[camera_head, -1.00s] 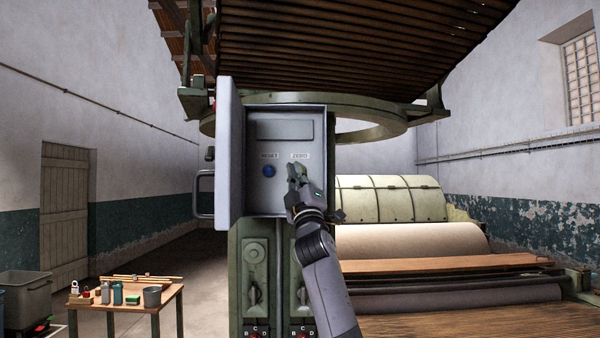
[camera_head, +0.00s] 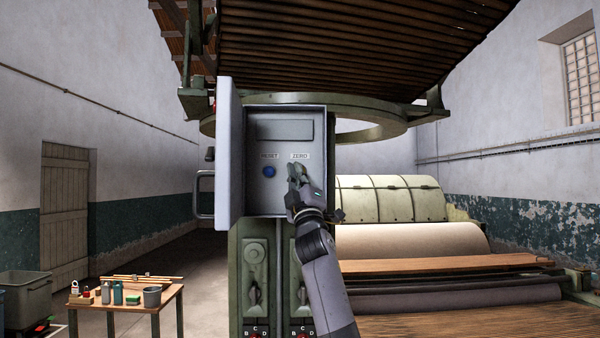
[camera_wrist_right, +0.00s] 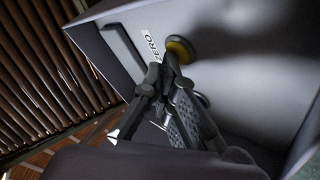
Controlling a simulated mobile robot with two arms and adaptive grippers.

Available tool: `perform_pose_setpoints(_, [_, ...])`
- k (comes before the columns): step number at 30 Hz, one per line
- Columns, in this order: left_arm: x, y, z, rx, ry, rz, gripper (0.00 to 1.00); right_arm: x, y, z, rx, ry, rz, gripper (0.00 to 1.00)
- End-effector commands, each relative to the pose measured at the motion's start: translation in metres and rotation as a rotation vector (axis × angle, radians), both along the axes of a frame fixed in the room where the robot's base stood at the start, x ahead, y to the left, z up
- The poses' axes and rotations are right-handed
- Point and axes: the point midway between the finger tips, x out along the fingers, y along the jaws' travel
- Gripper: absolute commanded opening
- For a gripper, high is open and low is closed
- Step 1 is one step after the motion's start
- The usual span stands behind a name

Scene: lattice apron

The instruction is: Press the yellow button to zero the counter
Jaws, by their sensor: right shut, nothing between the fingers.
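The yellow button (camera_wrist_right: 180,47) shows in the right wrist view on the panel, beside the ZERO label (camera_wrist_right: 150,42). My right gripper (camera_head: 294,172) is shut and empty in front of the open control box (camera_head: 282,200), below the ZERO label, and hides the yellow button in the head view. In the wrist view the closed fingertips (camera_wrist_right: 168,68) are right by the button's edge; I cannot tell whether they touch it. A blue button (camera_head: 268,171) sits to the left under the RESET label. The display window (camera_head: 285,130) above looks blank. My left gripper is out of view.
The box door (camera_head: 230,150) stands open on the left, with a handle (camera_head: 204,195) beside it. Selector knobs (camera_head: 254,295) are below the box. A small table (camera_head: 165,304) with containers stands at left, and a large roller machine (camera_head: 430,285) at right.

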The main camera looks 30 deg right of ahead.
Motion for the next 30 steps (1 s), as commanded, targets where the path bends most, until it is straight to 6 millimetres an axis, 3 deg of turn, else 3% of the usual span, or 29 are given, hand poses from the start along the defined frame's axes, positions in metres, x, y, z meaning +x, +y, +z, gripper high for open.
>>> perform_pose_setpoints(11, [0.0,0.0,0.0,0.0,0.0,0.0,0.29,0.001,-0.001,0.0,0.001,0.0,-0.001,0.0])
perform_pose_setpoints(30, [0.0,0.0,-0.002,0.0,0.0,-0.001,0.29,-0.014,0.009,-0.002,0.0,0.001,0.0,0.0])
